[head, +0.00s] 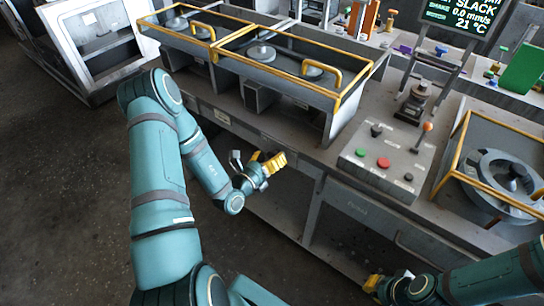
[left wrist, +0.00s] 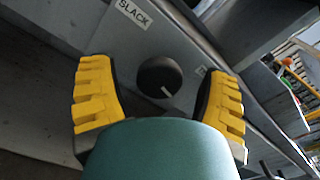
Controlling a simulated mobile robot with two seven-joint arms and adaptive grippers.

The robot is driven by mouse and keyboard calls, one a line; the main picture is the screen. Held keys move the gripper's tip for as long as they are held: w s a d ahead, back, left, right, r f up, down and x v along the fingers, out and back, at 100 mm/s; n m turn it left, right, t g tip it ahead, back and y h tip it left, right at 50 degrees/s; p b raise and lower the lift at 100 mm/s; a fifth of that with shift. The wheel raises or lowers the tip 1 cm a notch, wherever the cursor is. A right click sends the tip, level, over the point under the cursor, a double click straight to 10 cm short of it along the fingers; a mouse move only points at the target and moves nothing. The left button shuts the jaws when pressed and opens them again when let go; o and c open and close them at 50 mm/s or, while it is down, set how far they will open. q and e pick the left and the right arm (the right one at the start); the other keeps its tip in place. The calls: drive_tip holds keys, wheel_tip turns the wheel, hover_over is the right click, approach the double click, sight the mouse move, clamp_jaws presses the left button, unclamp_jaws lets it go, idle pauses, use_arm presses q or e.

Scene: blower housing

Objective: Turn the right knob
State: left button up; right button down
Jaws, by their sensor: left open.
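A round black knob (left wrist: 160,77) with a short white mark sits on a grey front panel in the left wrist view, just right of a white label reading "SLACK" (left wrist: 133,13). My left gripper (left wrist: 160,98) is open, with one yellow finger on each side of the knob in this view. Contact with the knob cannot be seen. In the head view my left gripper (head: 274,161) is at the front of the bench, and the knob cannot be made out. My right gripper (head: 373,284) is low at the bottom; its opening is unclear.
The bench (head: 320,155) carries yellow-framed housings (head: 290,65) and a control box (head: 385,160) with green and red buttons and an orange-tipped lever. A screen (head: 460,14) reads "SLACK", 0.0 mm/s. Open floor (head: 70,190) lies left of my arm.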

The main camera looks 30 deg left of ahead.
use_arm(q)
drive_tip(key=shift+w, duration=0.2)
drive_tip(key=c, duration=1.2)
drive_tip(key=shift+m, duration=0.3)
drive_tip(key=m+p, duration=0.1)
drive_tip(key=m, duration=0.1)
drive_tip(key=shift+d+r+m, duration=0.1)
drive_tip(key=shift+m, duration=2.2)
